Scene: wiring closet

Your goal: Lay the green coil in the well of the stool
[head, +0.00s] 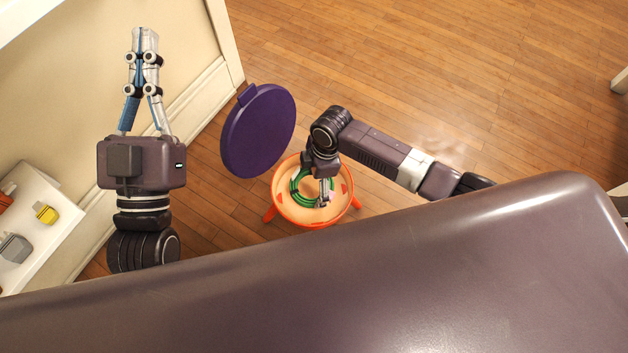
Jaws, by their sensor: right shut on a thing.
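The green coil (296,190) shows as a ring inside the orange-rimmed stool (289,217), over its pale well. My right gripper (323,202) reaches down over the right part of the well and is shut on the coil. The gripper hides part of the coil, and I cannot tell whether the coil touches the well's floor. A purple round lid (258,131) stands tilted up beside the stool's far left edge. My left gripper (145,38) is up at the left, away from the stool, with its fingers together and nothing visible between them.
A white shelf (55,236) at the left edge bears a yellow item (46,212) and a grey item (14,248). A cream wall (185,50) with a skirting board runs behind my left arm. The wooden floor (450,60) is clear at the upper right.

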